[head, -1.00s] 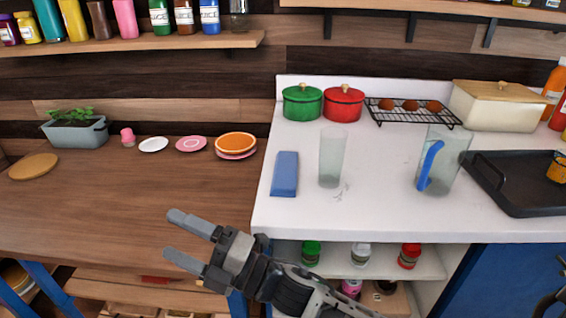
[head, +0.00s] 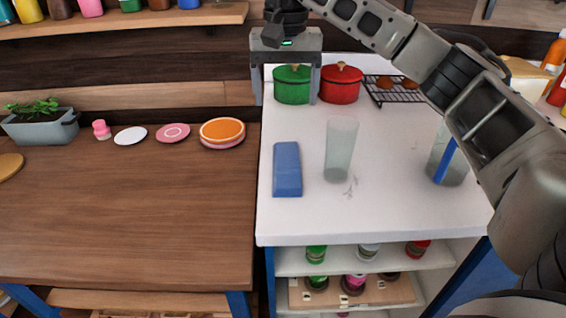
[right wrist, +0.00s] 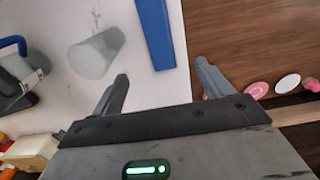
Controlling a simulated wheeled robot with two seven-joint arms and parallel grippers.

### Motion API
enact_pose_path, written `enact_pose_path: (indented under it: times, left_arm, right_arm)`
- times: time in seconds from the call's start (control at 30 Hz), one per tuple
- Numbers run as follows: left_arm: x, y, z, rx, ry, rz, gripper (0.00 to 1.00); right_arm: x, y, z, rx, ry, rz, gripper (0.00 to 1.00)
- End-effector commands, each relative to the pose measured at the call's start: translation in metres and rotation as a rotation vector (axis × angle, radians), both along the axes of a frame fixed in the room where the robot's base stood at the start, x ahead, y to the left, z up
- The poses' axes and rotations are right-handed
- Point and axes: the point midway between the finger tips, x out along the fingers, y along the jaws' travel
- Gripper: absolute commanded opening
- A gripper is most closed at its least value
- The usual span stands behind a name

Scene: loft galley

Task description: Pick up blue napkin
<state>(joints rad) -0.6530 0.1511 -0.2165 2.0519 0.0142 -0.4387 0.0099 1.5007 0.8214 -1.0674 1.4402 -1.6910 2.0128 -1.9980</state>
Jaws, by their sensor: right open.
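The blue napkin (head: 287,168) is a folded rectangle lying flat on the white counter near its left edge. It also shows at the top of the right wrist view (right wrist: 155,30). My right gripper (head: 287,98) hangs above the counter, farther back than the napkin in the head view, in front of the green pot. In the right wrist view my right gripper (right wrist: 162,84) is open, with nothing between its two fingers. The napkin appears beyond the fingertips, apart from them. My left gripper is not in view.
A tall glass (head: 341,148) stands just right of the napkin. A pitcher (head: 447,160) with a blue handle is farther right, partly behind my right arm. Green (head: 292,84) and red (head: 341,84) pots stand behind. The wooden counter (head: 120,210) on the left is largely clear.

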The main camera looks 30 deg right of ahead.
Motion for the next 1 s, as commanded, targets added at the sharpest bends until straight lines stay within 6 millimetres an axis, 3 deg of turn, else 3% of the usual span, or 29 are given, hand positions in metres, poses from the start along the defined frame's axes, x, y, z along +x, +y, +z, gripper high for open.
enact_pose_path:
  times: [0.1, 0.3, 0.67, 1.0]
  left_arm:
    - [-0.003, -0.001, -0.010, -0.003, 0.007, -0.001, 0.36]
    - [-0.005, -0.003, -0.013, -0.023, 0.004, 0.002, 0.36]
    - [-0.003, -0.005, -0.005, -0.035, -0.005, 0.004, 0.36]
    - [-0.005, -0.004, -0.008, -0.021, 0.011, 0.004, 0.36]
  right_arm:
    - [-0.001, 0.001, -0.031, 0.002, 0.008, 0.002, 0.78]
    - [-0.001, 0.002, -0.073, 0.004, 0.007, 0.003, 0.78]
    - [-0.001, 0.001, -0.103, 0.004, 0.003, 0.001, 0.78]
    - [-0.001, -0.002, -0.147, 0.004, 0.002, 0.000, 0.78]
